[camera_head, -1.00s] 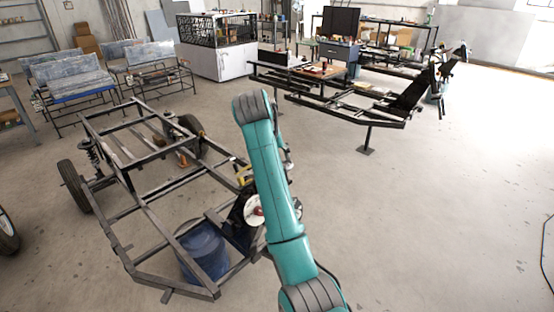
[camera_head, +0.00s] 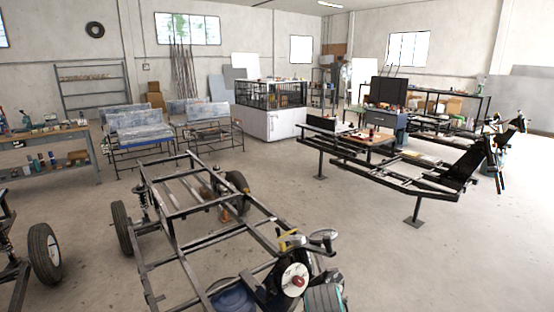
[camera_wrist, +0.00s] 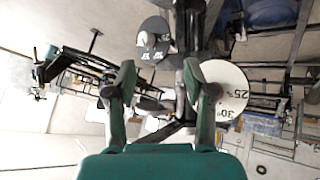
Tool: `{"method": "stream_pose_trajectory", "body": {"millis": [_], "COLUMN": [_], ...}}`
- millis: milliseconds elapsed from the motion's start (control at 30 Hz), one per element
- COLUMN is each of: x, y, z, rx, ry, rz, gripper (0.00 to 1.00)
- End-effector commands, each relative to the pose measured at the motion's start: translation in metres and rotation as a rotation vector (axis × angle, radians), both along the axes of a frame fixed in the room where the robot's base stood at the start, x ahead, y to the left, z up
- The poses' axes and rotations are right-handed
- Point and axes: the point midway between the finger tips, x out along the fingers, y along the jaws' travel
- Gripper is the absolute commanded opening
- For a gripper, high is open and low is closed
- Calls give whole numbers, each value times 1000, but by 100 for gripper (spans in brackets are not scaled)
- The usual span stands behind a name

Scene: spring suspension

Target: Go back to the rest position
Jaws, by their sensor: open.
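In the wrist view my gripper (camera_wrist: 158,75) has its two teal fingers spread apart, with nothing held between them. A round white plate (camera_wrist: 232,82) marked with degree numbers shows beyond the right finger, partly covered by it. A dark upright part (camera_wrist: 189,25) stands between this plate and a grey disc (camera_wrist: 153,38). I cannot tell whether the fingers touch any of these. In the head view the bare vehicle frame (camera_head: 160,220) stands on the floor, with a white disc with a red hub (camera_head: 293,280) at its near right corner.
A second black frame on stands (camera_head: 385,178) is at the right. Benches (camera_head: 140,130) and a white cabinet (camera_head: 270,122) stand behind. A wheel (camera_head: 45,253) is at the left, and a blue drum (camera_head: 232,298) under the frame. Floor at the right is clear (camera_head: 460,265).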

Motion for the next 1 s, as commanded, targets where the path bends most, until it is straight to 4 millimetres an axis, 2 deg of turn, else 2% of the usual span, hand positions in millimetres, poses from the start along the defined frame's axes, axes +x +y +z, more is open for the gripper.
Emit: {"method": "stream_pose_trajectory", "body": {"millis": [33,200,500,767,1000], "x": [-14,-56,-142,-225,-304], "y": [-3,-9,-18,-23,-26], "z": [-20,-66,-124,-150,-152], "rx": [2,15,48,84,119], "ry": [-7,-56,-143,-219,-292], "rz": [10,44,96,127,146], "gripper": [53,53,53,53,53]}}
